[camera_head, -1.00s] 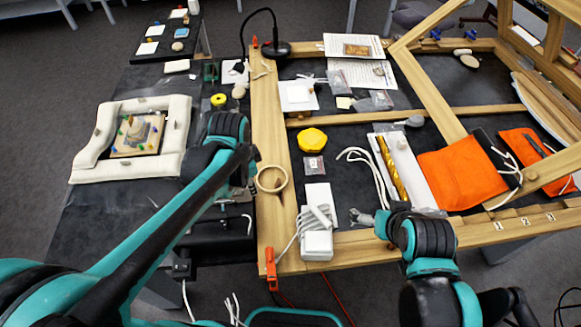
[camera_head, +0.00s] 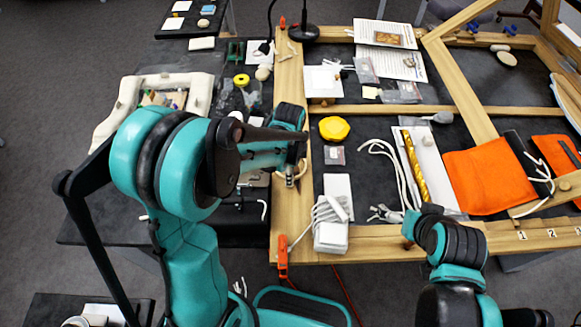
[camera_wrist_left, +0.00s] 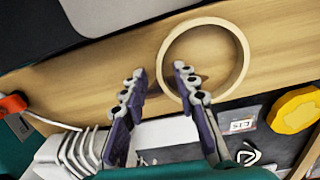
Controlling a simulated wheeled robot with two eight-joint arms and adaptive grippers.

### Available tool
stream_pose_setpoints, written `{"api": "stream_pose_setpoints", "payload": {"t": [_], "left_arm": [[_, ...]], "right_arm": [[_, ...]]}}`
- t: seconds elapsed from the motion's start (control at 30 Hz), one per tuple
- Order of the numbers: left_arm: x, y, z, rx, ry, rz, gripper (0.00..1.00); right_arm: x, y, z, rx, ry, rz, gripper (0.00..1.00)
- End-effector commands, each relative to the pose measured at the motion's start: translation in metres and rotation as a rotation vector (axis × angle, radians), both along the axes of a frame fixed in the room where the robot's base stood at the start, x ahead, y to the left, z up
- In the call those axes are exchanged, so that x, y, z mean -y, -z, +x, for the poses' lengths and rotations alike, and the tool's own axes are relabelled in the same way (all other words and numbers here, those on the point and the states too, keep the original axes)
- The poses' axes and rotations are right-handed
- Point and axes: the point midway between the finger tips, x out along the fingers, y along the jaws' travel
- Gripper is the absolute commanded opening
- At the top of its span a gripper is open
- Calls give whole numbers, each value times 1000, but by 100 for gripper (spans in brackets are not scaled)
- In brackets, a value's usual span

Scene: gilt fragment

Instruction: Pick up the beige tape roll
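The beige tape roll (camera_wrist_left: 244,58) lies flat on the wooden beam in the left wrist view, a pale ring with the wood showing through its middle. My left gripper (camera_wrist_left: 160,73) is open and empty, with its fingers apart. In the head view my left gripper (camera_head: 289,179) is over the left beam and hides much of the tape roll (camera_head: 304,171). My right gripper (camera_head: 383,213) is small beside the front beam, its opening unclear.
A white box with cords (camera_head: 330,237) stands near the beam's front end. A yellow lump (camera_head: 334,128) and a small packet (camera_head: 334,155) lie on the dark panel to the right. An orange clamp (camera_head: 282,257) grips the front corner. A black lamp (camera_head: 304,33) stands behind.

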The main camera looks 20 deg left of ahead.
Motion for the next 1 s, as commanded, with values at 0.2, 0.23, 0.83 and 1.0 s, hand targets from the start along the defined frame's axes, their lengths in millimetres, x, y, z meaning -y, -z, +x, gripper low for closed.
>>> {"api": "stream_pose_setpoints", "payload": {"t": [0.2, 0.23, 0.83, 1.0], "left_arm": [[0, 0, 0, 0, -1, 0, 29], [0, 0, 0, 0, -1, 0, 24], [0, -5, 0, 0, -1, 0, 0], [0, -26, 0, 0, -1, 0, 0]], "right_arm": [[0, 0, 0, 0, 0, 0, 100], [0, 0, 0, 0, 0, 0, 100], [0, -3, 0, 0, 0, 0, 100], [0, -11, 0, 0, 0, 0, 100]]}}
